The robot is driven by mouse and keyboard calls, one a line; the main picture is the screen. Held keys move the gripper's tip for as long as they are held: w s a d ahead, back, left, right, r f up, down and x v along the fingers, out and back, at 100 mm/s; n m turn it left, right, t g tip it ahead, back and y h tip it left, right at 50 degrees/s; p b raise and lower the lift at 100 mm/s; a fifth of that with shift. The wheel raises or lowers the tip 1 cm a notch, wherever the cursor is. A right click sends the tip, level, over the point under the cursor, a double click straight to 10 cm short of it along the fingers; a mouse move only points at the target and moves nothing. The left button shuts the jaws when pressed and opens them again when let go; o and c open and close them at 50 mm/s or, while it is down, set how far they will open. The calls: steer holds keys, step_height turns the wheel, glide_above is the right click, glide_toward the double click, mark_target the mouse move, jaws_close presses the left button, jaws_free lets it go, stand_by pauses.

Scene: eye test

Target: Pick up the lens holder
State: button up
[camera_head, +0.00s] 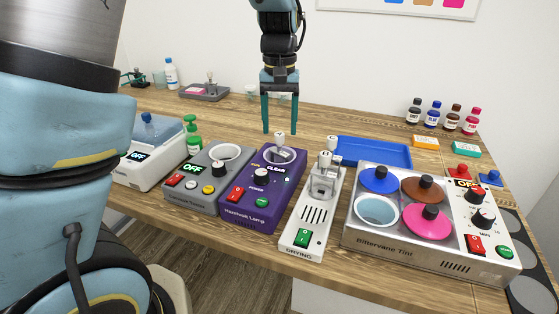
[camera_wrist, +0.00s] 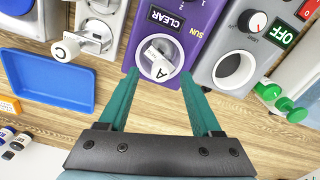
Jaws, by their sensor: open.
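A lens holder (camera_head: 280,143) with a white knob stands in the round opening of the purple lamp unit (camera_head: 262,203). In the wrist view this holder (camera_wrist: 158,56) shows from above, marked "A", between my fingertips. My gripper (camera_head: 280,127) is open and empty, with its teal fingers pointing down just above and behind the knob. In the wrist view the gripper (camera_wrist: 157,74) has a finger on each side of the opening.
A grey unit (camera_head: 205,186) stands left of the lamp unit. A steel box (camera_head: 400,247) with coloured lids stands at the right. A blue tray (camera_head: 385,148) lies behind. Green-capped bottle (camera_head: 193,135) and small bottles (camera_head: 432,114) stand farther back. Wood behind the lamp unit is bare.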

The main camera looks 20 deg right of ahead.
mark_target(279, 134)
steer(key=shift+w+f+p, duration=0.1)
steer(key=shift+f+p, duration=0.2)
steer(key=shift+f, duration=1.4)
jaws_close()
